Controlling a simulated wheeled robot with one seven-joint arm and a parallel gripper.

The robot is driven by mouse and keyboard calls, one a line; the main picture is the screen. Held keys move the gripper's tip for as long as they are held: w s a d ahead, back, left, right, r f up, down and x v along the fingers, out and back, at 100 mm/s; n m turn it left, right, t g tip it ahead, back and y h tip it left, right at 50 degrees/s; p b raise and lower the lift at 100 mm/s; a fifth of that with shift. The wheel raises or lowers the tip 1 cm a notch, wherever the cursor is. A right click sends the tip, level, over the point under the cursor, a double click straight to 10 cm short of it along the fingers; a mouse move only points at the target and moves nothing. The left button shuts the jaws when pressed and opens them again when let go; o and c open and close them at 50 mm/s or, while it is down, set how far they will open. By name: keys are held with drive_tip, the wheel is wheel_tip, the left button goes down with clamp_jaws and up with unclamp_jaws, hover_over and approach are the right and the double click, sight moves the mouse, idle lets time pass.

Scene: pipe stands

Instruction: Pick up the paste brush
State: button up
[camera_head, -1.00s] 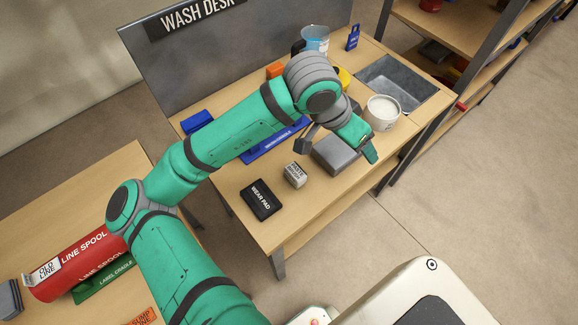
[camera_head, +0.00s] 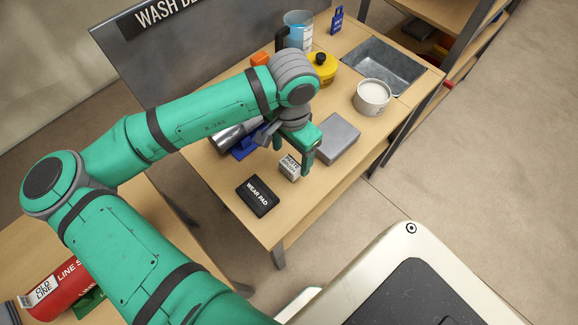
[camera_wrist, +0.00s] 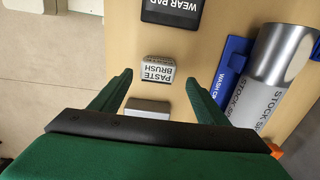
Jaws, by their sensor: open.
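The paste brush (camera_head: 290,167) is a small pale block with a dark-lettered label, lying on the wash desk (camera_head: 262,226). In the wrist view the paste brush (camera_wrist: 158,71) lies just beyond the fingertips, roughly midway between them. My gripper (camera_head: 293,160) is above the desk at the brush, its green fingers spread apart and empty. In the wrist view my gripper (camera_wrist: 158,78) shows both fingers, one on each side of the brush's line. Whether the fingers are level with the brush is not clear.
A black wear pad (camera_head: 257,196) lies in front of the brush. A grey box (camera_head: 338,138) is close to its right. A metal cylinder (camera_wrist: 275,72) and blue holder (camera_wrist: 230,68) are beside it. A white pot (camera_head: 371,97), yellow container (camera_head: 321,68) and sink (camera_head: 384,66) are farther back.

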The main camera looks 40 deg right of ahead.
sight(291, 165)
drive_tip(key=f, duration=0.4)
drive_tip(key=shift+s+a+f, duration=0.25)
drive_tip(key=shift+a+f, duration=0.05)
drive_tip(key=shift+f, duration=0.35)
drive_tip(key=shift+a, duration=0.1)
drive_tip(key=shift+c, duration=0.6)
drive_tip(key=c, duration=1.1)
drive_tip(key=shift+o, duration=0.2)
drive_tip(key=shift+r, duration=0.1)
